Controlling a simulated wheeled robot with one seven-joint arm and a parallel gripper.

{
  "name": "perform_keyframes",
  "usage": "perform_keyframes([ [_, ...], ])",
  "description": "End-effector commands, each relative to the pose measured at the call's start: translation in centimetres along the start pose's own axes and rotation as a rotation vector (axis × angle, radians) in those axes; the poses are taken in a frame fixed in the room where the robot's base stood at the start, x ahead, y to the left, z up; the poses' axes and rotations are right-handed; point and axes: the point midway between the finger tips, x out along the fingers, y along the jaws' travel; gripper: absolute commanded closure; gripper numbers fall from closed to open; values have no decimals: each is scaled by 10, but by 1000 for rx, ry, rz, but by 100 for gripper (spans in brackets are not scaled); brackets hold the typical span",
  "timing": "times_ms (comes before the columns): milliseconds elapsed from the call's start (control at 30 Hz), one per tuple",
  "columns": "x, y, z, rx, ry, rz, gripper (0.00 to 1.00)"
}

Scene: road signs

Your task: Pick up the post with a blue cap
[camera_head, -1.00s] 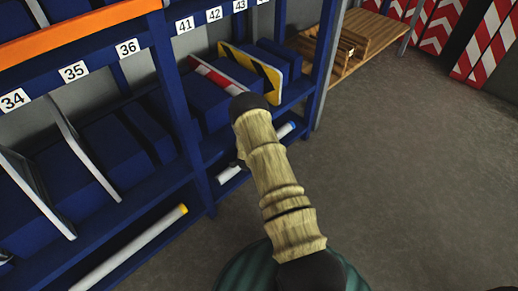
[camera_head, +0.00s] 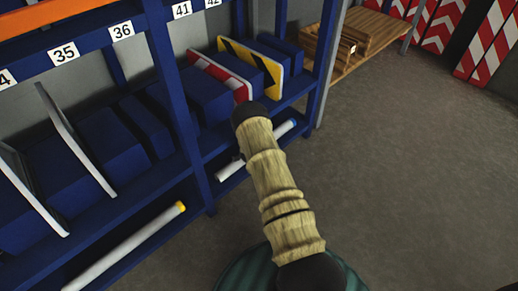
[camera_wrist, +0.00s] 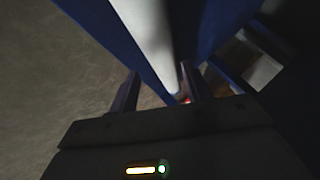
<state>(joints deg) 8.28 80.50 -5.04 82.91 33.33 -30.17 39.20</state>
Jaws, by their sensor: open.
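The post with a blue cap (camera_head: 282,131) is a white tube on the lower shelf in the head view, its blue end pointing to the upper right. My arm hides its middle. In the wrist view a white length (camera_wrist: 150,30), likely this post, runs down from the top edge toward the gap between my fingers. My gripper (camera_wrist: 160,68) is open, its two dark fingers on either side of the white length's lower part. I cannot tell whether they touch it. In the head view my gripper is mostly hidden behind my arm.
A white post with a yellow cap (camera_head: 128,246) lies on the lower shelf to the left. Blue shelf uprights (camera_head: 186,130) stand close to my arm. A yellow-black sign (camera_head: 250,68) and a red-white sign (camera_head: 221,76) stand above. The floor at right is clear.

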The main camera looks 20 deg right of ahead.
Motion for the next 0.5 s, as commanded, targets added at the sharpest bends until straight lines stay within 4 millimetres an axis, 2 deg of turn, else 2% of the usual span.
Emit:
perform_keyframes([
  [233, 5, 1, 2, 0, 0, 0, 52],
  [500, 32, 0, 11, -2, -2, -3, 52],
])
